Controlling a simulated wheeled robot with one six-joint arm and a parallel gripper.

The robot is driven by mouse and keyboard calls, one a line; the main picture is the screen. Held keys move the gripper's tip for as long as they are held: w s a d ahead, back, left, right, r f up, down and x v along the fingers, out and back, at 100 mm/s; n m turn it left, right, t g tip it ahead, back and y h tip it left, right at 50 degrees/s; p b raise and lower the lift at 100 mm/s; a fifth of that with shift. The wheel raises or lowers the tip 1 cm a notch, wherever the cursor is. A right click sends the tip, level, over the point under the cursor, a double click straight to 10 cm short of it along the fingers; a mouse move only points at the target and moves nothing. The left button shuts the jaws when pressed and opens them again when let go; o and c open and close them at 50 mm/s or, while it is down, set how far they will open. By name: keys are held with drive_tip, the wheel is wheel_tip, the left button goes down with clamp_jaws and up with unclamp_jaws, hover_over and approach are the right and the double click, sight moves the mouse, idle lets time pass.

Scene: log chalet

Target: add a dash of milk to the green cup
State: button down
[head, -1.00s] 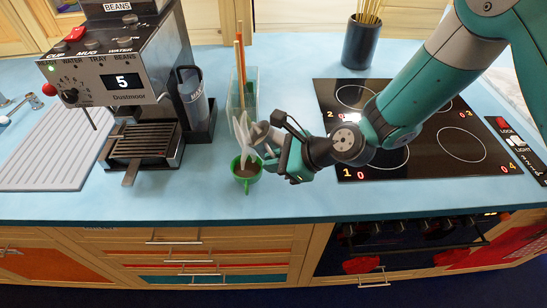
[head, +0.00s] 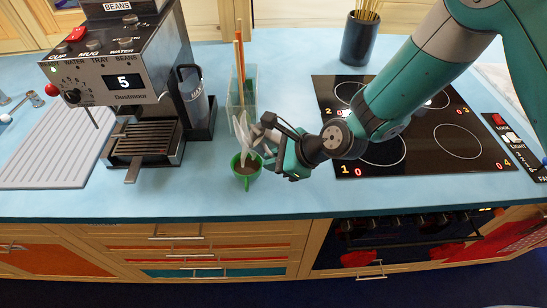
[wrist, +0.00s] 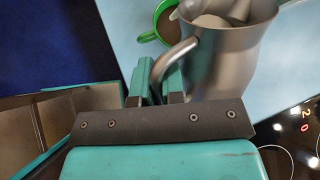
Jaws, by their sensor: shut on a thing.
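The green cup (head: 246,168) stands upright on the blue counter near its front edge, with brown liquid inside. It also shows at the top of the wrist view (wrist: 146,37). My gripper (head: 283,148) is just right of the cup, shut on the handle of a grey metal milk jug (wrist: 228,55). The jug is tilted, its mouth toward the cup, with white milk showing at its mouth. A pale streak by the jug's lip reaches over the cup's rim in the wrist view. In the head view, white shapes partly hide the jug above the cup.
A coffee machine (head: 120,80) with a drip tray stands to the left. A clear holder (head: 243,88) with upright sticks is just behind the cup. A black hob (head: 430,150) lies to the right under my arm. A dark pot (head: 359,38) is at the back.

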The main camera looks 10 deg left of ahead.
drive_tip(key=shift+n+h+p, duration=0.3)
drive_tip(key=shift+h+p, duration=0.8)
drive_tip(key=shift+p, duration=0.45)
wheel_tip(320, 180, up, 6)
drive_tip(key=m+y+b, duration=0.2)
drive_tip(key=y+b, duration=0.9)
drive_tip(key=b, duration=0.8)
drive_tip(key=shift+m, duration=0.3)
